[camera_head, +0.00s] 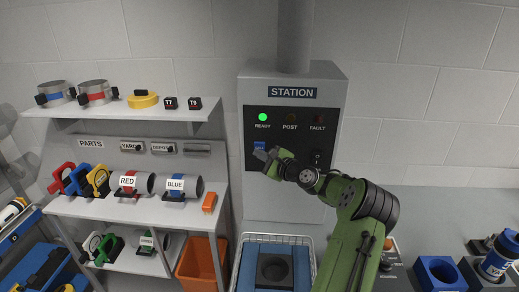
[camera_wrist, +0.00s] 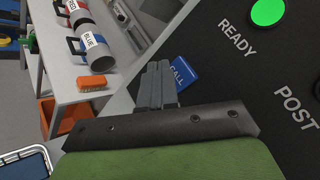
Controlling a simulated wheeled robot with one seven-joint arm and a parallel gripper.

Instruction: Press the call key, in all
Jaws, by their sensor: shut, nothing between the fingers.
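The blue call key (camera_wrist: 184,72), lettered CALL, sits on the dark panel of the grey station (camera_head: 290,200). In the head view the key (camera_head: 259,146) shows just above my fingertips. My gripper (camera_head: 264,157) is shut and empty, its fingers pointing at the panel by the key. In the wrist view my shut fingers (camera_wrist: 158,72) cover the key's left part. I cannot tell whether they touch it. The READY lamp (camera_head: 263,117) glows green; the POST lamp (camera_head: 291,119) and FAULT lamp (camera_head: 320,120) look dark.
A parts shelf (camera_head: 130,206) with handled tubes stands left of the station. An orange bin (camera_head: 198,264) is below it. A wire basket (camera_head: 239,262) lies below the station. A blue block (camera_head: 440,272) stands on the grey counter at right.

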